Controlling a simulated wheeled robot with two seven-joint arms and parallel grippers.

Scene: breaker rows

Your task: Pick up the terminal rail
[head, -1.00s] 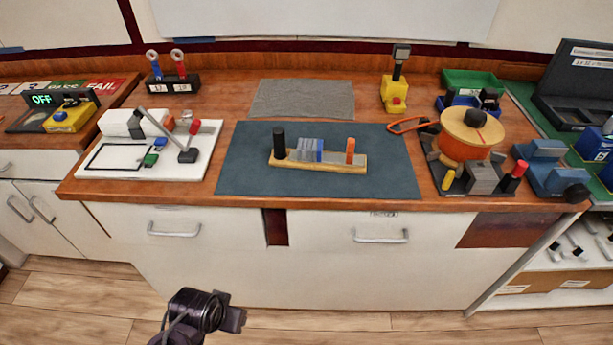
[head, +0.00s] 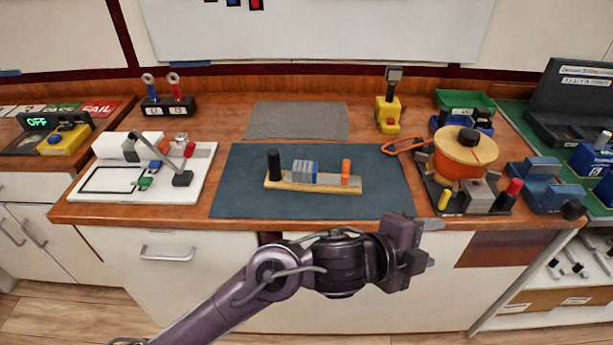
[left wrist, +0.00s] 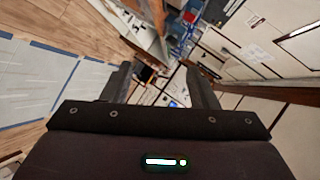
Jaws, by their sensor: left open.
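The terminal rail (head: 320,185) is a pale wooden or brass-coloured strip lying on the dark blue-grey mat (head: 235,190). It bears a black upright post (head: 274,164) at its left end, grey and blue blocks (head: 304,172) in the middle and an orange piece (head: 346,171) near its right end. My left gripper (head: 431,243) is in front of the bench's front edge, right of the rail and nearer to me, apart from it. Its two fingers point right and are open with nothing between them. In the left wrist view the open fingers (left wrist: 160,85) show, without the rail clearly visible. My right gripper is out of view.
A white board with a lever (head: 110,185) stands left of the mat. An orange spool (head: 465,155) on a dark base and blue clamps (head: 545,180) stand at right. A yellow device (head: 388,115) and grey cloth (head: 295,121) lie behind. The mat around the rail is clear.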

